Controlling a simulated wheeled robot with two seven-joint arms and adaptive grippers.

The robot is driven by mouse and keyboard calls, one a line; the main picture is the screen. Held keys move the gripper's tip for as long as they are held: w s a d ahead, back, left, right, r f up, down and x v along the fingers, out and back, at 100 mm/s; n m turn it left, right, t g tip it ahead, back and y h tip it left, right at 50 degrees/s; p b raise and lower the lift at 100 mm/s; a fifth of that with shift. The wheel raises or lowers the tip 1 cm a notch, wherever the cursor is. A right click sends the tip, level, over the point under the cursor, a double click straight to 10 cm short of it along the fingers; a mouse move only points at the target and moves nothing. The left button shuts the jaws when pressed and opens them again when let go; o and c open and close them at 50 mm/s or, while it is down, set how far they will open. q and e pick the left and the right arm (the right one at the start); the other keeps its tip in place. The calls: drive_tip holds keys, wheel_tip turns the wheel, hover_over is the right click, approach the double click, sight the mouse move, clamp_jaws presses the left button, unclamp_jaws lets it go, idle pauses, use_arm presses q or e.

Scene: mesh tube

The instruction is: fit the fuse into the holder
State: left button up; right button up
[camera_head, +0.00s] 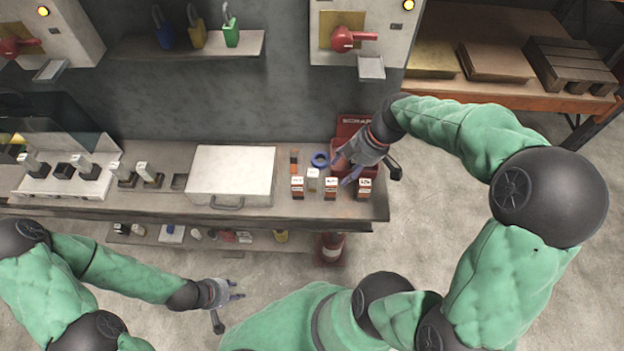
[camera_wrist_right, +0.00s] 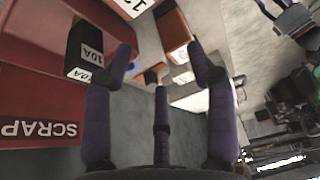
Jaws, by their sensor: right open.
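My right gripper (camera_head: 358,170) hangs over the right end of the workbench, by a row of small labelled boxes. In the right wrist view its fingers (camera_wrist_right: 161,70) are spread, with nothing between them. A dark block marked 10A (camera_wrist_right: 88,50), which looks like a fuse, is just left of the left finger; I cannot tell whether they touch. My left gripper (camera_head: 232,290) is low in front of the bench, fingers apart and empty. A white base (camera_head: 62,187) with dark blocks and pale upright pieces, possibly the holder, is at the bench's left.
Labelled boxes (camera_head: 297,188) and a blue ring (camera_head: 320,160) crowd the bench's right end. The red SCRAP bin (camera_head: 348,128) stands behind; its wall fills the left of the wrist view (camera_wrist_right: 35,105). A closed white case (camera_head: 232,172) occupies the bench's middle.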

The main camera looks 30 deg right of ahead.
sight(313, 173)
drive_tip(key=w+a, duration=0.1)
drive_tip(key=a, duration=0.1)
drive_tip(key=w+a, duration=0.1)
drive_tip(key=a, duration=0.1)
drive_tip(key=w+a, duration=0.1)
drive_tip(key=shift+w+a+f+b, duration=0.1)
drive_tip(key=shift+w+a+b, duration=0.25)
drive_tip(key=shift+w+a, duration=0.05)
drive_tip(key=shift+b+x, duration=0.55)
drive_tip(key=shift+x, duration=0.55)
drive_tip(key=shift+w+a+f, duration=0.3)
drive_tip(key=shift+f, duration=0.05)
clamp_jaws()
